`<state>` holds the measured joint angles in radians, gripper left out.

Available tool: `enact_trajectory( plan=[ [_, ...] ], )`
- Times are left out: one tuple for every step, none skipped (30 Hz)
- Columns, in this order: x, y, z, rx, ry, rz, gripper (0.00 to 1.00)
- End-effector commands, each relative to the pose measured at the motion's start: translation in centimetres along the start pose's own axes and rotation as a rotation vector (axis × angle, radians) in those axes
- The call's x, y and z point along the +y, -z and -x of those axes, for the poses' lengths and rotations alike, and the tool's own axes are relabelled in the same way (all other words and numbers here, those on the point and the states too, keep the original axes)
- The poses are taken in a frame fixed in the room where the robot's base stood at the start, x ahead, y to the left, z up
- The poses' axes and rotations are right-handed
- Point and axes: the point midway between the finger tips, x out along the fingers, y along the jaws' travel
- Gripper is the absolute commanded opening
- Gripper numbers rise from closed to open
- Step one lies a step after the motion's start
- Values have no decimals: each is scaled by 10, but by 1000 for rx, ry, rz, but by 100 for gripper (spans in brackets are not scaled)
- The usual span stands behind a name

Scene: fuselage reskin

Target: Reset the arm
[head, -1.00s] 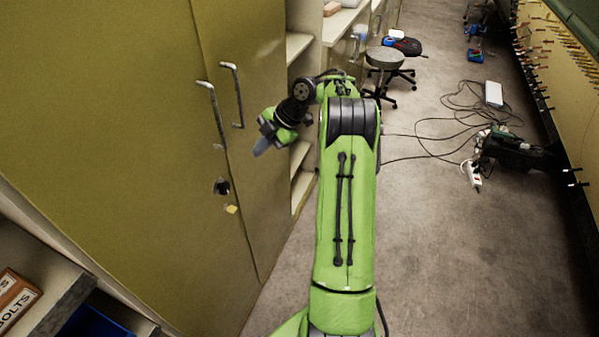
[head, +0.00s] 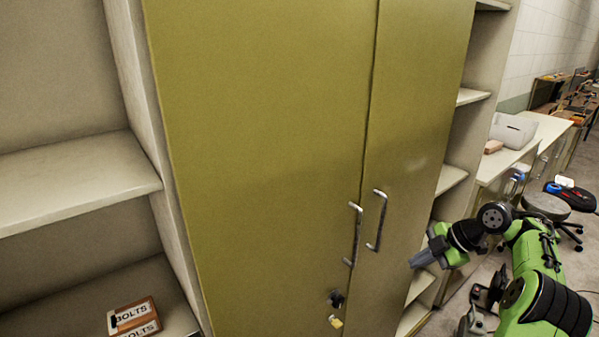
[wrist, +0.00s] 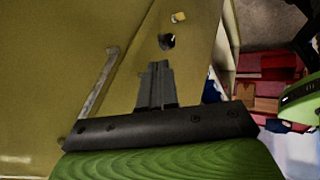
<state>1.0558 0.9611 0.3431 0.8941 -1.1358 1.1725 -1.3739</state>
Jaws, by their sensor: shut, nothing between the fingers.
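My gripper (head: 421,260) is at the right of the head view, at the end of my green arm, which is folded to the right. Its fingers point left toward the yellow-green cabinet (head: 270,130). In the wrist view the gripper (wrist: 157,75) has its two fingers pressed together with nothing between them. Past the fingertips the cabinet door shows a dark lock (wrist: 167,41) and a small yellow tag (wrist: 179,17). I cannot tell how far the fingertips are from the door.
The cabinet's two metal handles (head: 375,220) stick out from the closed doors. Open shelves (head: 70,185) stand at left, with a BOLTS box (head: 134,317). More shelves (head: 452,180) and a counter (head: 510,160) lie at right. A round stool (head: 546,206) stands behind my arm.

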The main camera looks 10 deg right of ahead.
Motion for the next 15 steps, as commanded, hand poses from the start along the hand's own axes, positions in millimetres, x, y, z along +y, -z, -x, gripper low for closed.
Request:
enact_trajectory(
  plan=[
    [4,8,-1,-3,7,-7,0],
    [7,17,-2,-8,15,-24,0],
    [13,34,-5,-19,32,-56,0],
    [18,51,-7,-31,47,-91,0],
    [22,71,-9,-48,62,-133,0],
    [24,98,-13,-76,80,-201,0],
    [25,119,-15,-100,89,-255,0],
    [23,138,-17,-126,95,-311,0],
    [18,164,-18,-162,94,-383,0],
    [13,181,-19,-189,90,-438,0],
    [6,198,-19,-215,82,-493,0],
    [-5,219,-18,-249,64,-565,0],
    [-15,233,-18,-274,47,-620,0],
    [-26,247,-16,-296,27,-676,0],
    [-43,262,-14,-323,-4,-749,0]
  ],
)
